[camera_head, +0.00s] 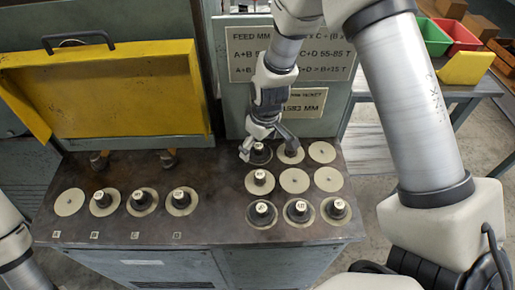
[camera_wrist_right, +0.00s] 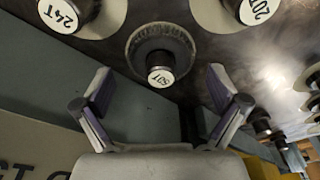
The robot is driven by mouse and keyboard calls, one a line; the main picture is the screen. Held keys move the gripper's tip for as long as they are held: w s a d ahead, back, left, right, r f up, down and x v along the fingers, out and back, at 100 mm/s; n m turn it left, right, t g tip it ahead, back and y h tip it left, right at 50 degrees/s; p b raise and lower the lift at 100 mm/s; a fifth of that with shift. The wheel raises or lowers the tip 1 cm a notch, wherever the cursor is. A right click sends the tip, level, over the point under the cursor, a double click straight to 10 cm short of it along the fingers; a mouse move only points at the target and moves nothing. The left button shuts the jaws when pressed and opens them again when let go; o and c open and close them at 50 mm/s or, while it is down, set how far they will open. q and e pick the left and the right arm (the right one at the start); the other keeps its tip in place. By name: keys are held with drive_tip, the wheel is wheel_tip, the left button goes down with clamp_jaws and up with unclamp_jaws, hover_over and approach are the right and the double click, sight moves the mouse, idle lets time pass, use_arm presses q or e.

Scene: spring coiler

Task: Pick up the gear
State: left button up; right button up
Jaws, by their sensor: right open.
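My right gripper (camera_head: 266,142) is open over the back-left position of the right-hand grid on the dark bench top. A gear (camera_head: 260,154) with a dark hub and pale cap is just below it, partly hidden by the fingers. In the right wrist view, a round gear (camera_wrist_right: 161,42) with a labelled cap (camera_wrist_right: 160,76) lies in line with the space between the open fingers (camera_wrist_right: 158,88). I cannot read its label surely. It looks not gripped. My left gripper is out of view.
Several dark gears (camera_head: 299,211) line the grid's front. Flat discs (camera_head: 294,181) lie between. A yellow cover (camera_head: 110,90) and a sign panel (camera_head: 290,55) bound the back.

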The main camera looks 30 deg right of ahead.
drive_tip(key=shift+w+f, duration=0.15)
drive_tip(key=shift+f, duration=0.35)
drive_tip(key=shift+s+r, duration=0.15)
drive_tip(key=shift+s, duration=0.15)
drive_tip(key=c, duration=1.6)
drive_tip(key=shift+s+a, duration=0.1)
drive_tip(key=shift+a, duration=0.05)
clamp_jaws()
drive_tip(key=shift+s, duration=0.1)
